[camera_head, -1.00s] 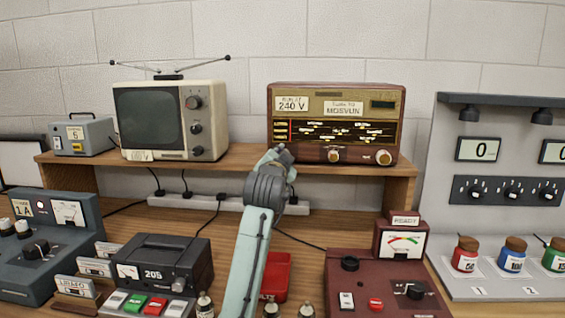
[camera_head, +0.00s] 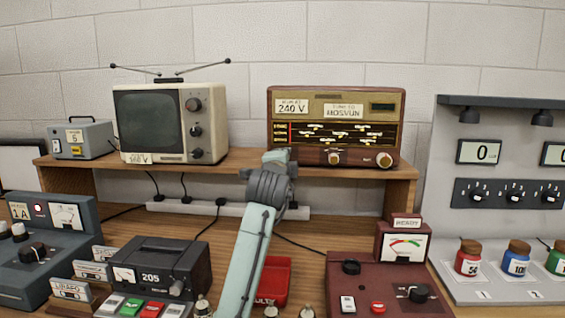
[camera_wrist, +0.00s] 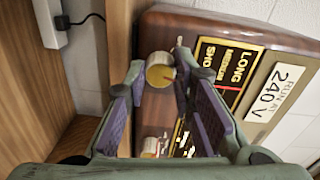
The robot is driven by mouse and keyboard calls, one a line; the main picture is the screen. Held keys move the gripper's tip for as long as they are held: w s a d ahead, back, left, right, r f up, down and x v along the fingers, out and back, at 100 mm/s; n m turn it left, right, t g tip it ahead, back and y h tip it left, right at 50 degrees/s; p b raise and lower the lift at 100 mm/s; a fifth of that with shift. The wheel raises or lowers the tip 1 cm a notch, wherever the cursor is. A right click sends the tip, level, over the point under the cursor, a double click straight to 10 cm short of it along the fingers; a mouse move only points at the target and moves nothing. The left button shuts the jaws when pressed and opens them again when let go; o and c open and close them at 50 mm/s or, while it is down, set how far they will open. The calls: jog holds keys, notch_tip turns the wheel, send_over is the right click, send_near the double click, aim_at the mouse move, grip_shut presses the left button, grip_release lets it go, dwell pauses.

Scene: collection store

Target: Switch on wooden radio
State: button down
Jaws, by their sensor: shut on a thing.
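In the wrist view my gripper (camera_wrist: 160,85) is shut on the radio's left knob (camera_wrist: 160,72), with a finger on each side. Another knob (camera_wrist: 150,147) shows below, partly hidden by the fingers.
An old television (camera_head: 170,122) and a grey box (camera_head: 80,138) stand left of the radio on the wooden shelf (camera_head: 240,162). A power strip (camera_head: 230,207) lies beneath it. A red meter unit (camera_head: 385,280) and dark device (camera_head: 155,268) stand in front.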

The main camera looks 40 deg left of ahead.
dwell(0.4)
jog(key=c, duration=1.3)
grip_release()
jog(key=shift+c, duration=0.2)
jog(key=shift+s, duration=0.1)
jog(key=v, duration=1.2)
